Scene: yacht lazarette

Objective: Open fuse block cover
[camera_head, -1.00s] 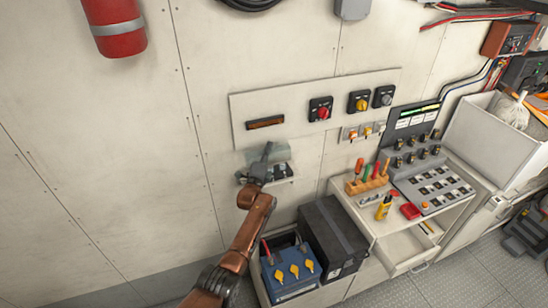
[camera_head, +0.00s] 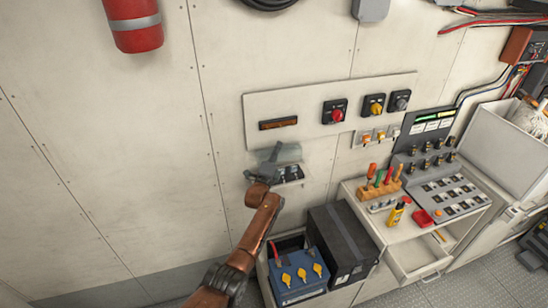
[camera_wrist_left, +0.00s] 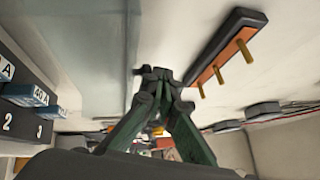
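The fuse block (camera_head: 291,173) is a small dark unit low on the wall, below the pale panel. Its clear, greenish cover (camera_head: 290,152) shows above the dark fuses and looks raised. In the left wrist view the cover (camera_wrist_left: 100,45) is a translucent sheet, with the block's numbered face (camera_wrist_left: 28,125) and blue fuses at the left. My left gripper (camera_head: 275,151) is at the cover and partly hides the block. In the wrist view its fingertips (camera_wrist_left: 160,75) meet beside the cover's edge; I cannot tell whether they touch it. My right gripper is out of view.
A busbar with brass studs (camera_head: 278,123) sits just above the block, close to the fingers in the wrist view. Rotary switches (camera_head: 335,111) are to the right. Batteries (camera_head: 298,275) and a tool-topped cabinet (camera_head: 405,232) stand below right.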

